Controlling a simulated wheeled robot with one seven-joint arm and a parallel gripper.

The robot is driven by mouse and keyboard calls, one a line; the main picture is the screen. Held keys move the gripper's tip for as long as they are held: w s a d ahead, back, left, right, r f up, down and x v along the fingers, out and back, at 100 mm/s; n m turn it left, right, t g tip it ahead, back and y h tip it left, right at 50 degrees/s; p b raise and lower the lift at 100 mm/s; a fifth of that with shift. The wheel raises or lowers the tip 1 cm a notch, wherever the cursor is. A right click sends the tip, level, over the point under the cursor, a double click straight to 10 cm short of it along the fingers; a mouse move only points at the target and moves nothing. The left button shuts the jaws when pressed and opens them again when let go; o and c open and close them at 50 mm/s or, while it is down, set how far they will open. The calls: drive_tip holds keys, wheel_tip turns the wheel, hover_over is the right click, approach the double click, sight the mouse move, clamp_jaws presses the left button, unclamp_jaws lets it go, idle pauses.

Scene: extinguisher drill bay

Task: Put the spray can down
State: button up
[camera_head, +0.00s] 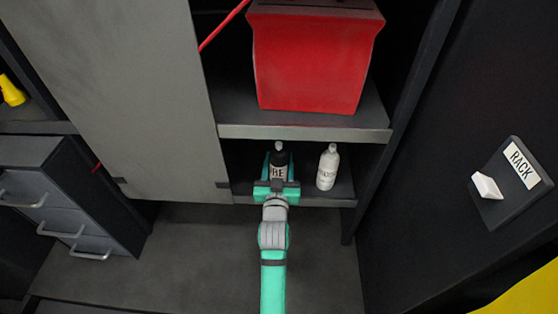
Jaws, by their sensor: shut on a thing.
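The spray can (279,159) is dark, with a pale label and a light cap, and stands about upright in the low shelf bay. My gripper (278,183) reaches in from the front and is shut on the can, hiding its lower part. The can is over the lower shelf (342,188); I cannot tell whether its base touches the board. A white bottle (328,167) with a printed label stands upright on that shelf, to the right of the can and apart from it.
A red box (312,62) sits on the shelf above (300,132), whose edge overhangs the bay. A grey panel (125,90) stands at the left, with a drawer unit (60,190) beyond it. A RACK-labelled switch (511,182) is on the right wall.

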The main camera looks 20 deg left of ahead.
drive_tip(key=o, duration=1.3)
drive_tip(key=shift+f, duration=0.1)
